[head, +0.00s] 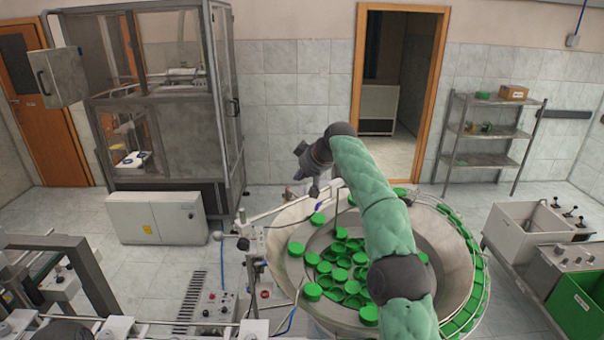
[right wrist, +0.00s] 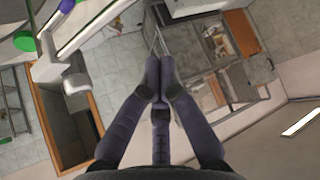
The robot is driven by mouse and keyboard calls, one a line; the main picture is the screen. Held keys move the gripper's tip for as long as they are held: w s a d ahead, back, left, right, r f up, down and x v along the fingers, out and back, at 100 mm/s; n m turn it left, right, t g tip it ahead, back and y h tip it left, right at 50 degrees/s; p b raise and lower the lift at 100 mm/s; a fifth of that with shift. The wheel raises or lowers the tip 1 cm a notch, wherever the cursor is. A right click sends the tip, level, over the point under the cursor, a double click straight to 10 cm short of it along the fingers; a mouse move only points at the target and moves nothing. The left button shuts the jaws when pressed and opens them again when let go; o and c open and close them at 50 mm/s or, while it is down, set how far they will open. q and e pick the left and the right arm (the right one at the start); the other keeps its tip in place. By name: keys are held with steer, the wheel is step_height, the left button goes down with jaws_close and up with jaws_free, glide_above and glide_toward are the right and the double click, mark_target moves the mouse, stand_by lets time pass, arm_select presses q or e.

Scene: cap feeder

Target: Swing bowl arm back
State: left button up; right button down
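The feeder bowl (head: 452,262) is a wide metal bowl holding many green caps (head: 345,270). A thin metal bowl arm (head: 290,211) crosses its back left rim; my right arm partly hides that area. In the right wrist view a pale bar (right wrist: 92,28) with purple and green parts shows at the top left, beside the fingers. My right gripper (head: 308,168) is above the bowl's back left rim, and its dark fingers (right wrist: 160,66) meet at the tips with nothing seen between them. They look apart from the bar.
A control post (head: 255,255) stands left of the bowl. A framed glass machine (head: 165,105) and a white cabinet (head: 157,218) are at the back left. A shelf rack (head: 490,130) and a green crate (head: 578,305) are on the right. Open floor lies behind the bowl.

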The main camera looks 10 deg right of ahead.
arm_select(q)
steer(key=shift+w+f+b, duration=0.15)
steer(key=shift+f+b, duration=0.15)
steer(key=shift+b, duration=0.1)
arm_select(e)
step_height(320, 180, down, 6)
steer(key=shift+w+a, duration=0.15)
steer(key=shift+w, duration=0.3)
stand_by(0.4)
